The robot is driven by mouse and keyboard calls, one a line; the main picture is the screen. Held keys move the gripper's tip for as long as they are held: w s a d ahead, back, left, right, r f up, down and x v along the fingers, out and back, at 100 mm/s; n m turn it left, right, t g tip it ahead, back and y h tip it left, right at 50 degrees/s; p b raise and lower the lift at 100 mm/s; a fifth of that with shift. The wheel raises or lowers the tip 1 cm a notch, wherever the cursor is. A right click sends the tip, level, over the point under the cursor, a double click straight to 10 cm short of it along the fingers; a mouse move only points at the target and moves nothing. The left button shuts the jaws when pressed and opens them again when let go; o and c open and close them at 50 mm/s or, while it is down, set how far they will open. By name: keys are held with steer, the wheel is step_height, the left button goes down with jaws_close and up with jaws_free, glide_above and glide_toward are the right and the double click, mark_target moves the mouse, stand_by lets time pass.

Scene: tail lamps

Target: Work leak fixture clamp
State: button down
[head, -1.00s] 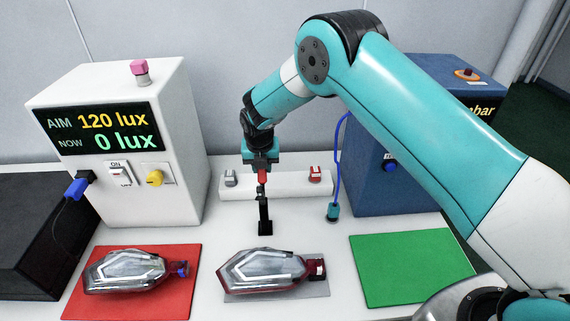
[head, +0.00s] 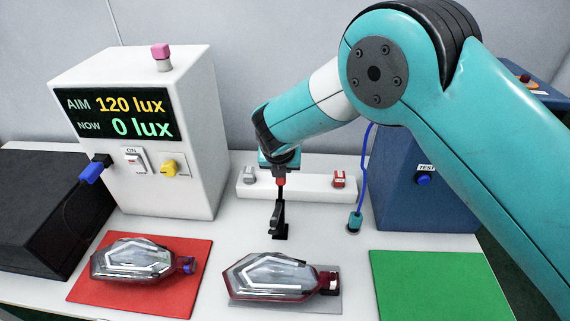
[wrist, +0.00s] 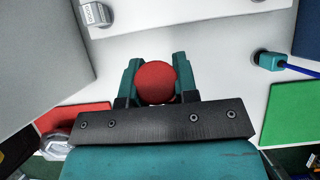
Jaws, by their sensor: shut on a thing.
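The clamp (head: 279,220) is a black upright piece on a small black foot, behind the middle tail lamp. Its red-tipped handle (head: 281,182) points up to my gripper (head: 281,172). In the wrist view my gripper (wrist: 156,84) is shut on the round red knob (wrist: 156,80), with a teal finger on each side. The middle tail lamp (head: 272,277) lies on a grey plate (head: 325,301), apart from the clamp's upright part. The blue leak tester (head: 408,195) has a TEST button (head: 423,180); my arm hides its display.
Another lamp (head: 134,259) lies on a red mat (head: 190,285). A green mat (head: 440,290) is bare. A white light box (head: 205,110) reads 0 lux, aim 120. A white rail (head: 300,188) with two small blocks lies behind the clamp. A black box (head: 35,235) stands left.

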steer(key=c, duration=0.9)
jaws_free()
steer(key=b+v, duration=0.3)
steer(key=v, duration=1.4)
steer(key=shift+r, duration=0.2)
